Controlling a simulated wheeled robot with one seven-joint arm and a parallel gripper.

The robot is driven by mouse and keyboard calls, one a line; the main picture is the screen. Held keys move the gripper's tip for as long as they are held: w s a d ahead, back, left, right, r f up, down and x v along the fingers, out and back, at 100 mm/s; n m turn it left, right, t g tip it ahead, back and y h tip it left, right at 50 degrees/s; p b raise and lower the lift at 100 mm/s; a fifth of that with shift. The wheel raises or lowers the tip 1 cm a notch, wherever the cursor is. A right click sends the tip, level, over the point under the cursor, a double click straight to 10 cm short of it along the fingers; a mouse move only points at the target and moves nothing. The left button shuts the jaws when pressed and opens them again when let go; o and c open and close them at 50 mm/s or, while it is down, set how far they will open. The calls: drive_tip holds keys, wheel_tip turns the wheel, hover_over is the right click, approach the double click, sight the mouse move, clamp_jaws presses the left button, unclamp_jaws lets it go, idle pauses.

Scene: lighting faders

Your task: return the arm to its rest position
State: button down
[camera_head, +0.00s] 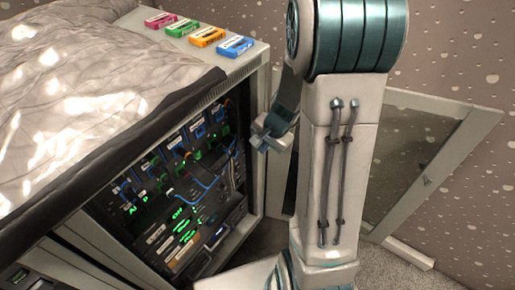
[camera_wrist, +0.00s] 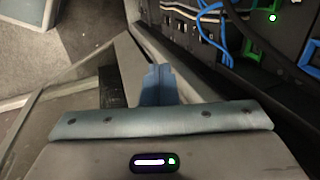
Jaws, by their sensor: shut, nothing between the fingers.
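My gripper (camera_head: 262,135) is at the right front edge of the rack, held up on my arm. In the wrist view my gripper (camera_wrist: 160,74) shows as two blue fingers pressed together, with nothing between them. The equipment rack (camera_head: 255,165) stands open at left, with lit green displays, blue-framed modules and blue and dark cables. In the wrist view the rack's modules (camera_wrist: 200,18) lie at the upper right, apart from the fingers. Part of my wrist is hidden behind my upper arm in the head view.
A crumpled pale cover (camera_head: 75,110) lies over the rack top. An open framed door (camera_head: 455,145) stands at right, behind my arm. Grey floor (camera_head: 395,265) shows below it.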

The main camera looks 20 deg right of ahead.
drive_tip(key=shift+s+r, duration=0.1)
drive_tip(key=shift+r, duration=0.1)
idle(0.4)
drive_tip(key=s+a+r+n+p, duration=0.2)
drive_tip(key=s+r+n+p, duration=0.1)
drive_tip(key=r, duration=0.6)
drive_tip(key=s+a+r+n+h+p, duration=0.1)
drive_tip(key=s+a+r+n+p, duration=0.1)
drive_tip(key=s+r+n+p, duration=0.2)
drive_tip(key=s+a+r+n+h+p, duration=0.1)
drive_tip(key=s+r+n+p, duration=0.3)
drive_tip(key=s+r, duration=0.5)
wheel_tip(320, 180, up, 6)
drive_tip(key=shift+a+f+p, duration=0.2)
drive_tip(key=shift+a+p, duration=0.4)
drive_tip(key=shift+p, duration=0.15)
